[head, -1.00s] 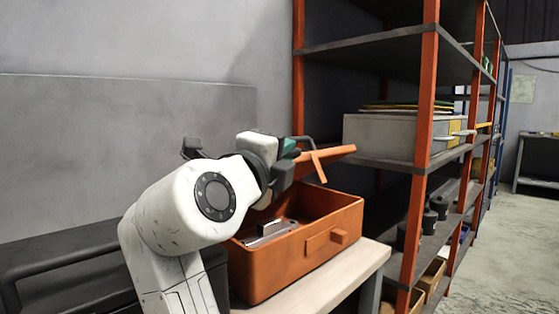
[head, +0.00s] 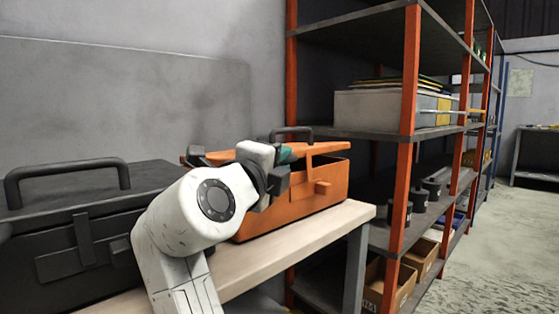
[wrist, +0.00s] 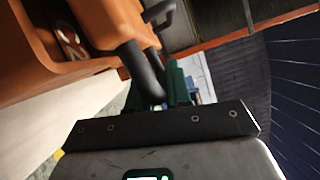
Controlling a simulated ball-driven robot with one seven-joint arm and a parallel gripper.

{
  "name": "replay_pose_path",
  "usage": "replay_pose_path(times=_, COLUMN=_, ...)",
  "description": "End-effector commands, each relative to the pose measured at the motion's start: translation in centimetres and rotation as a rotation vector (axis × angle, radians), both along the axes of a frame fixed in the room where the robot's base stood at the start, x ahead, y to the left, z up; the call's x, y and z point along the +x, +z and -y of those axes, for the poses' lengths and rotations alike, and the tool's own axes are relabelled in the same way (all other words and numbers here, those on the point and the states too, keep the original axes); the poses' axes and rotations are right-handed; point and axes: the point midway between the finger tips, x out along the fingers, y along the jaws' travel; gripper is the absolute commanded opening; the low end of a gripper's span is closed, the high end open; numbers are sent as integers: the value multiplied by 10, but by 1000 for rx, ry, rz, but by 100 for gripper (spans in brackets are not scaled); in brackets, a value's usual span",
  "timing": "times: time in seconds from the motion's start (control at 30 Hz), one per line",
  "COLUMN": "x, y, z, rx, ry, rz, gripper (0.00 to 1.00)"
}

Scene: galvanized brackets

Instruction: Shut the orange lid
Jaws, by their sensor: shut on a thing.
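The orange lid (head: 318,149) is hinged on the orange toolbox (head: 305,203), which stands on a pale bench. The lid is low over the box but slightly tilted, with a narrow gap above the rim at the right. A dark handle (head: 292,132) stands on top of the lid. In the wrist view, the lid (wrist: 105,20) is close to my fingers (wrist: 172,85), and the box's open interior (wrist: 68,40) still shows some contents.
A black case (head: 85,230) with a raised handle stands left of the toolbox. A shelf rack with orange posts (head: 405,130) stands close on the right, holding a grey box (head: 385,108). The bench top (head: 300,250) in front of the toolbox is clear.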

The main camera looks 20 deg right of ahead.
Motion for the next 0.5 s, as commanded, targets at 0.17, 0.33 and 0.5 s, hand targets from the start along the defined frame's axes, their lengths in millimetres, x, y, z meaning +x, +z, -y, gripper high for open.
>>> replay_pose_path(times=0.17, x=0, y=1, z=0, rx=-1, ry=0, rz=1, gripper=0)
replay_pose_path(times=0.33, x=0, y=1, z=0, rx=-1, ry=0, rz=1, gripper=28)
replay_pose_path(times=0.5, x=0, y=1, z=0, rx=0, ry=0, rz=1, gripper=40)
